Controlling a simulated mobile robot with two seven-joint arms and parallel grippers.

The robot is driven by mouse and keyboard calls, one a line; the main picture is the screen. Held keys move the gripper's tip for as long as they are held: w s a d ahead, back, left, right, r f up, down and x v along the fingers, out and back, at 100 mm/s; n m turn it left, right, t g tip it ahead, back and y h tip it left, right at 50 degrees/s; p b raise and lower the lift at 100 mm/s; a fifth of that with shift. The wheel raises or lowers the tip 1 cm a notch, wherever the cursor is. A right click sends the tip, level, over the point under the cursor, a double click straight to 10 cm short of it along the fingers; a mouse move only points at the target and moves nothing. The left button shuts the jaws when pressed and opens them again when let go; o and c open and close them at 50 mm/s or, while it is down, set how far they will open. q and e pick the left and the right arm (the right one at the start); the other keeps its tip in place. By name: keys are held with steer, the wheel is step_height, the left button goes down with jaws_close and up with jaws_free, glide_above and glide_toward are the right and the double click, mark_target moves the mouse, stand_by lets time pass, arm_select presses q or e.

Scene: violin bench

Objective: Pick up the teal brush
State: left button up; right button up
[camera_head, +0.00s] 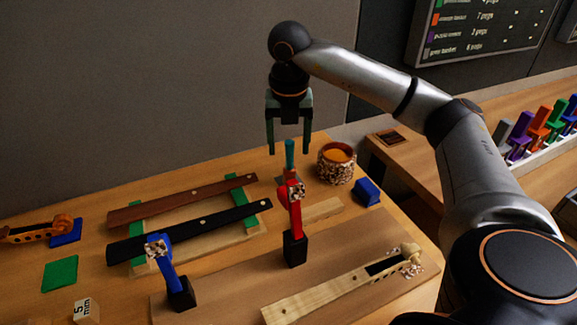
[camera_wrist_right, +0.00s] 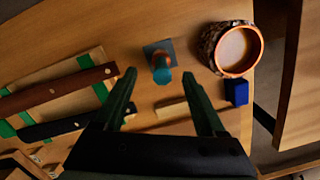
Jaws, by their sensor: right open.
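The teal brush (camera_head: 290,154) stands upright on the bench behind the red-handled tool, which hides its lower part in the head view. In the right wrist view the teal brush (camera_wrist_right: 162,73) shows end-on, rising from a dark square base (camera_wrist_right: 156,50). My right gripper (camera_head: 289,149) points down above the brush, fingers apart. In the head view the brush top shows between the fingertip ends. In the wrist view my right gripper (camera_wrist_right: 159,75) has its fingertips on either side of the brush, with no contact visible. My left gripper is not in view.
A speckled pot (camera_head: 336,165) with orange contents and a blue block (camera_head: 367,191) stand right of the brush. The red-handled tool (camera_head: 291,215) stands in front, the blue-handled tool (camera_head: 165,265) further left. Two long strips lie across green supports (camera_head: 254,190) at left.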

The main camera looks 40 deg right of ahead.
mark_target(289, 162)
steer(key=shift+w+d+f, duration=0.15)
steer(key=shift+f, duration=0.9)
steer(key=shift+w+d+f, duration=0.1)
steer(key=shift+d+f, duration=0.05)
steer(key=shift+f, duration=0.85)
steer(key=shift+w+d+f, duration=0.15)
steer(key=shift+f, duration=0.9)
steer(key=shift+c, duration=0.3)
jaws_close()
